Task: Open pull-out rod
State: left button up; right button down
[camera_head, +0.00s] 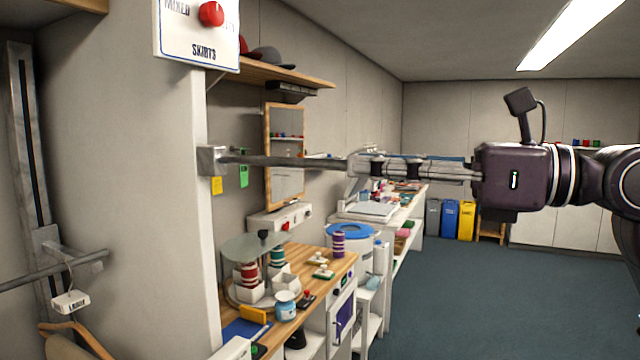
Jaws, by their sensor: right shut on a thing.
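A grey metal pull-out rod (290,161) runs level to the right from a square metal bracket (212,160) on the edge of the pale wall panel. My right gripper (372,167) comes in from the right, in line with the rod, and is shut on the rod's right end. The fingers hide that end. My left gripper is not in view.
A sign marked SKIRTS with a red knob (211,14) hangs above the bracket. Below the rod, a wooden worktop (322,275) carries spools, jars and a round glass stand. Another rail (75,268) with a label sits at left. Blue floor (470,290) is clear at right.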

jog(key=shift+b+v, duration=0.35)
jog(key=shift+v, duration=1.7)
jog(key=c, duration=1.7)
grip_release()
jog(key=v, duration=1.2)
jog(key=shift+d, duration=0.1)
jog(key=shift+r, duration=0.1)
